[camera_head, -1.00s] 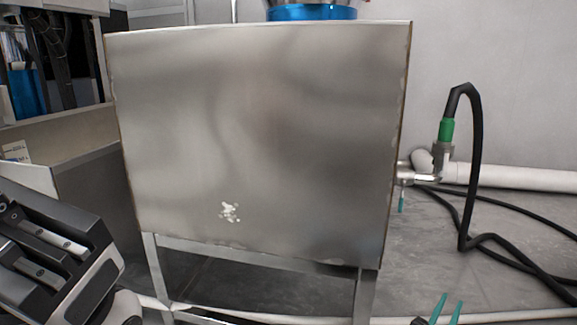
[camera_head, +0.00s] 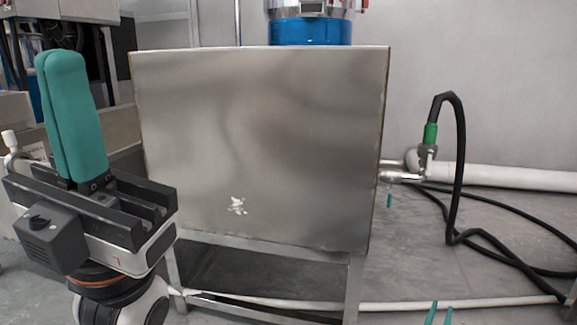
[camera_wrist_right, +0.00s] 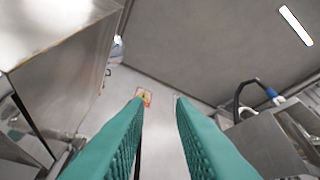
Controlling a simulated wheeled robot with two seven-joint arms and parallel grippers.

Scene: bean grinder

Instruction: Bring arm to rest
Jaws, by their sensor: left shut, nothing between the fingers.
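My left gripper (camera_head: 60,58) stands at the left of the head view. Its teal fingers point up and are pressed together with nothing between them. It is in front of and left of the steel box. My right gripper (camera_head: 438,308) shows only as two teal fingertips at the bottom edge of the head view, right of the box's legs. In the right wrist view its fingers (camera_wrist_right: 160,101) are parted with an empty gap between them.
A large steel box (camera_head: 260,150) on a leg frame fills the middle. A blue-banded container (camera_head: 310,32) rises behind its top edge. A pipe fitting (camera_head: 400,176) with a black hose (camera_head: 460,170) juts out at its right. Grey floor (camera_head: 500,270) lies at the right.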

